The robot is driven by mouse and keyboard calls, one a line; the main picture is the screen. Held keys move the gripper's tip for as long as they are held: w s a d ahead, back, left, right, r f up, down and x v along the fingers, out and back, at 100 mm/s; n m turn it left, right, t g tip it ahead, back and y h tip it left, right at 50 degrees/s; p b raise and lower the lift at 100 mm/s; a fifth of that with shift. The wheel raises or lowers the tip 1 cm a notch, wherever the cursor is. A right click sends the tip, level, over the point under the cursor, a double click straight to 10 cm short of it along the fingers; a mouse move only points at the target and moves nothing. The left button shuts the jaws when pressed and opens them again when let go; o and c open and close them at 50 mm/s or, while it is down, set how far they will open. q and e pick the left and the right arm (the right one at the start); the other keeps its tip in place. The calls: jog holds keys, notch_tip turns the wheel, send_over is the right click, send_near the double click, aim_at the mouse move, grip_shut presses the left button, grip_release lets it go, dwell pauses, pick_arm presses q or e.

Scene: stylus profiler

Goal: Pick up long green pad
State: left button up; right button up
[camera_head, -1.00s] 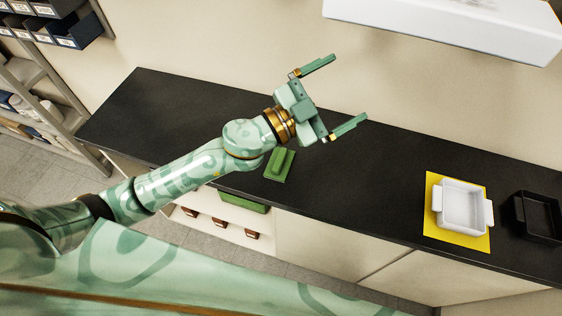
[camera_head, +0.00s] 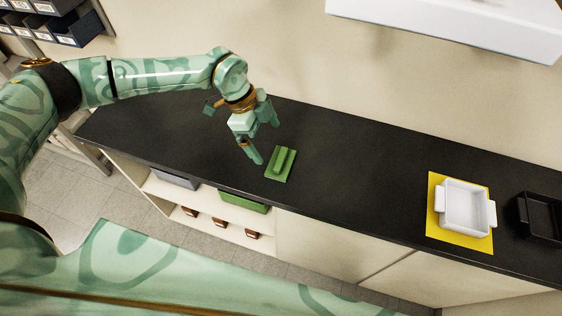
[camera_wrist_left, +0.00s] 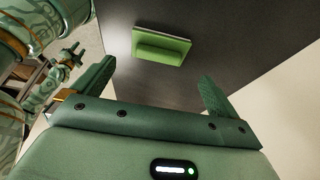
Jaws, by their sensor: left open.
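The long green pad (camera_head: 281,164) lies flat on the black counter near its front edge. It is a flat green plate with a raised bar along it. My left gripper (camera_head: 266,142) is open and empty, pointing down just to the upper left of the pad, apart from it. In the left wrist view the pad (camera_wrist_left: 162,46) shows whole, ahead of and between the open fingers (camera_wrist_left: 157,72). Another gripper (camera_wrist_left: 70,57), likely my right one, shows small at the left of that view; its jaw state is unclear.
A white dish (camera_head: 465,208) stands on a yellow mat (camera_head: 487,244) at the right, beside a black tray (camera_head: 537,217). The counter (camera_head: 350,190) between pad and mat is clear. A shelf below the counter holds a green box (camera_head: 243,200). A white cabinet (camera_head: 450,30) overhangs the back.

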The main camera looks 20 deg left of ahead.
aim_at(280, 158)
pick_arm(q)
jog(key=x, duration=0.3)
jog(key=d+b+x, duration=0.1)
jog(key=x, duration=0.3)
jog(key=shift+f, duration=0.1)
jog(key=c, duration=0.7)
